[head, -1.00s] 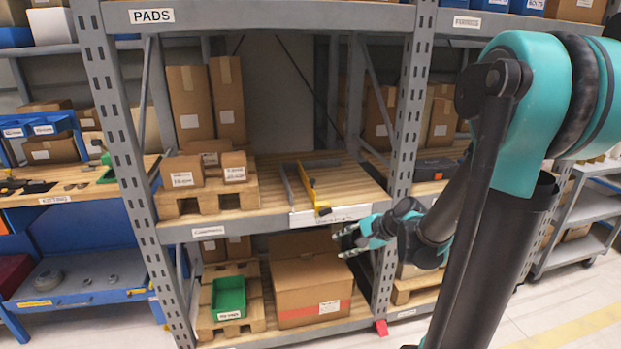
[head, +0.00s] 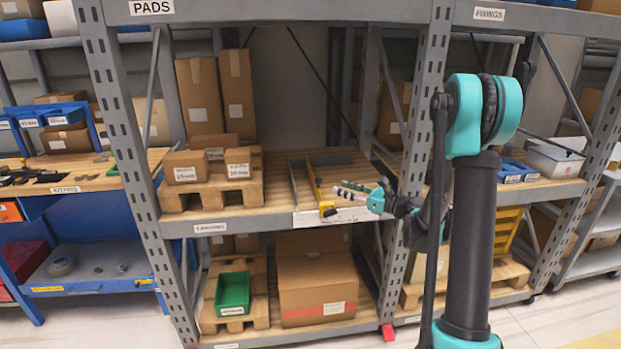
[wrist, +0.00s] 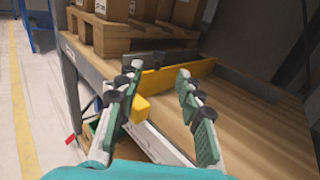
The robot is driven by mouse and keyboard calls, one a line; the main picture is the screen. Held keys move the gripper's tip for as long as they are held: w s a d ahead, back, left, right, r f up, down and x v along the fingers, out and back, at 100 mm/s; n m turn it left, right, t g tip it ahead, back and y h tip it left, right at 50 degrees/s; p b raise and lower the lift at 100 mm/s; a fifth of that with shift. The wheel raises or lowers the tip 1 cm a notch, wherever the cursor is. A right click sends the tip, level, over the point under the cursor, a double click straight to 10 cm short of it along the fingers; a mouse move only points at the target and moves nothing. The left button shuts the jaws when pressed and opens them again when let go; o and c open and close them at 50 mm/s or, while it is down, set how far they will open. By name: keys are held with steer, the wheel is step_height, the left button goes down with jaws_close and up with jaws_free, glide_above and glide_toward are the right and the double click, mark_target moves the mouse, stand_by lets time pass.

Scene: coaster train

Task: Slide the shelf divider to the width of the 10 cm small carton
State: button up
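The yellow shelf divider (head: 315,188) stands on the middle shelf, just right of a grey metal strip (head: 294,186). A yellow block (head: 328,209) is at its front end, by the white front rail (head: 350,215). In the wrist view the divider (wrist: 178,74) and its block (wrist: 140,108) lie ahead. My gripper (head: 345,190) is open and empty, at the shelf front just right of the divider. Its fingers (wrist: 159,74) are spread wide in the wrist view. Small cartons (head: 184,167) (head: 238,163) sit on a pallet to the left; their labels are too small to read.
The small pallet (head: 210,195) fills the shelf's left part. The wood right of the divider is bare. A grey upright (head: 421,130) stands at right, close to my arm. Below are a green bin (head: 232,291) and a large carton (head: 317,285).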

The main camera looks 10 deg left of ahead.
mark_target(316, 179)
steer(key=x, duration=1.4)
steer(key=shift+w+a, duration=0.15)
steer(key=shift+a, duration=0.25)
jaws_close()
